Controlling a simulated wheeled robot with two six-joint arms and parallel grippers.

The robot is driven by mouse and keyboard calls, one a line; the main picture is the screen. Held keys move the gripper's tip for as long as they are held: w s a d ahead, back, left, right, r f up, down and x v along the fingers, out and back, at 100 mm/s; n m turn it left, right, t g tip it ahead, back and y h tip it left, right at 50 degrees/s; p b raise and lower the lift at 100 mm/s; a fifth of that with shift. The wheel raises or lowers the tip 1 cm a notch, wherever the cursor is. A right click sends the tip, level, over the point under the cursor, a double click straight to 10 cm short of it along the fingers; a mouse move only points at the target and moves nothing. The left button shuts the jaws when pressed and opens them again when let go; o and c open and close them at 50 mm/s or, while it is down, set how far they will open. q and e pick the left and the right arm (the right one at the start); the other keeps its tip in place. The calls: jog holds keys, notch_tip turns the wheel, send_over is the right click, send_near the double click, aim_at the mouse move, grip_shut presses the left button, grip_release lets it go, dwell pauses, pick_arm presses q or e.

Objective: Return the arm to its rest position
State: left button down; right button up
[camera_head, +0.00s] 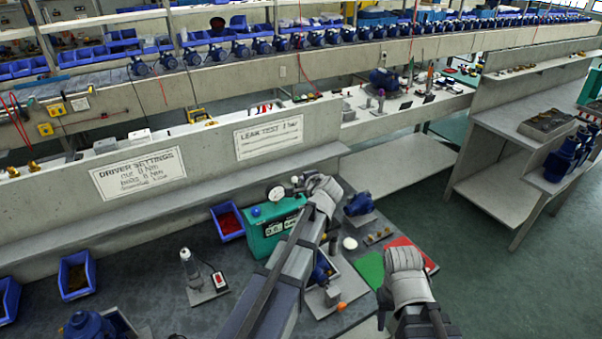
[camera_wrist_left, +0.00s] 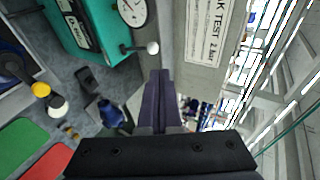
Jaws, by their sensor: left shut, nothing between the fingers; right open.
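My left arm reaches in from the bottom of the head view, with its pale wrist and gripper (camera_head: 322,190) raised beside the teal test unit. In the left wrist view the dark fingers of my left gripper (camera_wrist_left: 160,78) are together, with nothing between them. My right gripper (camera_head: 404,268) is at the lower right, over the bench's right end by the green and red mats. It is open, and nothing is seen in it; its fingertips are hard to make out.
The teal test unit (camera_head: 262,240) with its gauge (camera_head: 277,193) stands left of my left gripper. A blue pump (camera_head: 358,204) stands to the right. Blue bins (camera_head: 76,275) and a screwdriver stand (camera_head: 204,290) are at left. Green (camera_head: 370,268) and red mats lie at right. Open floor (camera_head: 520,270) lies beyond.

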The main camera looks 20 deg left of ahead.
pick_arm(q)
jog(key=shift+v, duration=0.95)
pick_arm(e)
jog(key=shift+r, duration=0.5)
